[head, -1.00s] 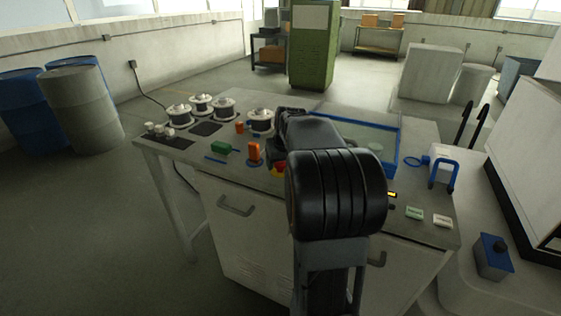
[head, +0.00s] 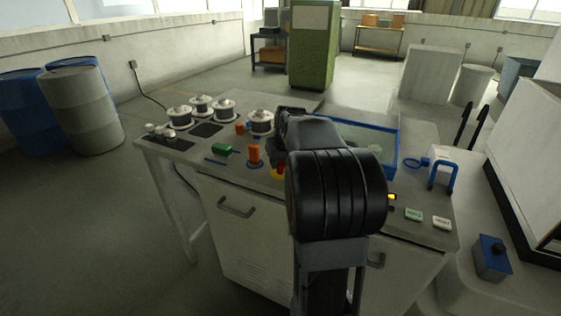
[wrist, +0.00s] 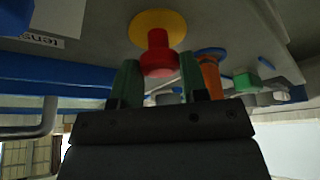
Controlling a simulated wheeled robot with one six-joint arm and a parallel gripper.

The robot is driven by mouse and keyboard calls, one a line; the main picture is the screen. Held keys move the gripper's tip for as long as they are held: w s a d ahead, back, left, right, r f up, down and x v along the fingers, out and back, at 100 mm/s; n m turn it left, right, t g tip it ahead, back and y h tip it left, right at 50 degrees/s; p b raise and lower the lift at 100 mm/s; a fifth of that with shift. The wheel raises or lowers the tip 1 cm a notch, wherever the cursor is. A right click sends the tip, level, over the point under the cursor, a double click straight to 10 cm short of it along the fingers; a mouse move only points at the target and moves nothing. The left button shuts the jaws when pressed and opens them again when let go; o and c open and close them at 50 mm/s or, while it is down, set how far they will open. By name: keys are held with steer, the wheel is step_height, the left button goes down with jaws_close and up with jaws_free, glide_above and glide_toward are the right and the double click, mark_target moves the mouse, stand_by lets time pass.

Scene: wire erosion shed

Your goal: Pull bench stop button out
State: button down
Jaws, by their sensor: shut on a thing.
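The bench stop button (wrist: 158,58) is red and stands on a round yellow base (wrist: 160,24) in the wrist view. My gripper (wrist: 158,74) has one greenish finger on each side of the red button and is shut on it. In the head view my arm covers most of the button. Only a little of its yellow base (head: 277,173) shows beside the arm, at the front of the bench top (head: 205,170).
An orange part (head: 254,154) and a green block (head: 222,149) are left of the button. Several wire spools (head: 179,116) stand behind. A blue-framed clear tank (head: 397,150) is to the right, with a blue handle (head: 443,166) beyond it.

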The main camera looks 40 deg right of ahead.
steer(key=shift+r, duration=0.2)
steer(key=c, duration=0.6)
jaws_free()
steer(key=shift+c, duration=0.2)
steer(key=p+v, duration=0.1)
steer(key=v, duration=1.3)
steer(key=shift+s+f, duration=0.1)
